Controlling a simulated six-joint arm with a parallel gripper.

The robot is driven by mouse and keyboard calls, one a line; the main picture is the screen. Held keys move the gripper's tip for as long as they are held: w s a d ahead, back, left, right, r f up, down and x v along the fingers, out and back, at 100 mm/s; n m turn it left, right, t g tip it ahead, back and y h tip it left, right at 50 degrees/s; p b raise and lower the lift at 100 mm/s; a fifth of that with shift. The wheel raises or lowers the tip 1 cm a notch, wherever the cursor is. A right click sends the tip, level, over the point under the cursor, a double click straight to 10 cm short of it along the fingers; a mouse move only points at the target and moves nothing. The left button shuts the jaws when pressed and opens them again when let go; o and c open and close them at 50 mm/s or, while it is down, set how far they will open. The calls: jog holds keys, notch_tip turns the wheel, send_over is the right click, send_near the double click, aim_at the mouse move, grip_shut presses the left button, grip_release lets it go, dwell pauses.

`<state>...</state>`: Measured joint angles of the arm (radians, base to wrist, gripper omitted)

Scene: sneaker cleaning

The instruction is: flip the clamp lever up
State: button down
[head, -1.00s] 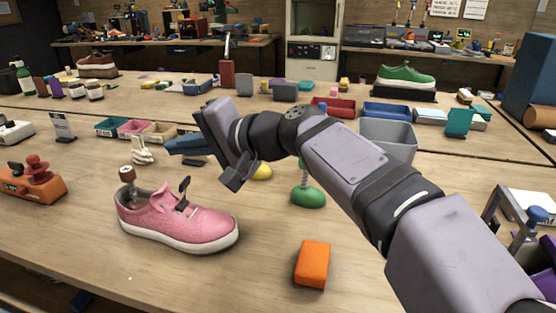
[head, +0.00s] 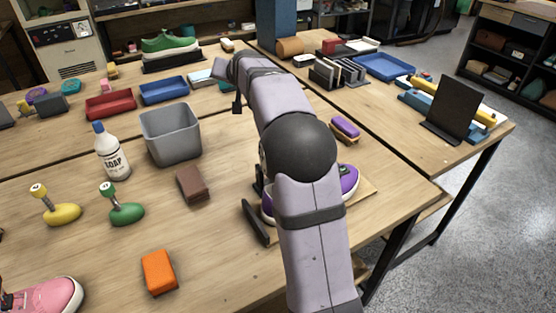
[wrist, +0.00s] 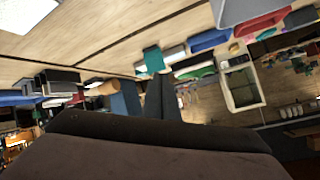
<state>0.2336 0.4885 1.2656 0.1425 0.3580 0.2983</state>
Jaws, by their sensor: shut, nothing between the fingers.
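A purple sneaker (head: 348,180) sits on a small wooden board (head: 368,190) at the right of the near table, mostly hidden behind my arm. A black bar-like part (head: 255,222), perhaps the clamp lever, lies slanted beside the sneaker's left side. A dark upright piece stands just behind it; I cannot make out how they join. My gripper (head: 222,68) is at the far end of the raised arm, well beyond the sneaker and apart from it. In the wrist view, dark shut fingers (wrist: 163,98) show with nothing between them. The clamp is not recognisable there.
A brown block (head: 192,184), a grey bin (head: 171,137), a soap bottle (head: 111,152) and an orange sponge (head: 159,272) stand left of the sneaker. A purple-topped brush (head: 344,128) lies behind it. The table's right edge is close to the board.

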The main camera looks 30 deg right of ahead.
jog(key=s+a+f+n+g+y+p, duration=0.2)
jog(key=s+a+f+n+g+p, duration=0.4)
jog(key=s+f, duration=0.4)
jog(key=s+a+n+g+p, duration=0.3)
jog(key=s+a+n+g, duration=0.25)
jog(key=s, duration=0.65)
jog(key=s+a+n+g+p, duration=0.3)
jog(key=s+a+n+g, duration=0.3)
jog(key=s, duration=0.7)
jog(key=s+r+n+g+h+p, duration=0.3)
jog(key=s+n+h+p, duration=0.1)
jog(key=s+n+h, duration=0.7)
jog(key=w+n+t+h, duration=0.1)
jog(key=n+t+h, duration=0.1)
jog(key=t, duration=0.1)
jog(key=w+d+n+t+h+b, duration=0.1)
jog(key=w+n+t+h, duration=0.1)
jog(key=t+h, duration=0.1)
jog(key=w+d+f+n+t+h, duration=0.1)
jog(key=w+n+t+h, duration=0.1)
jog(key=t, duration=0.3)
jog(key=shift+n+h, duration=0.25)
jog(key=shift+h, duration=0.25)
jog(key=shift+d+r+g, duration=0.1)
jog(key=shift+d+g, duration=0.1)
jog(key=shift+g, duration=0.05)
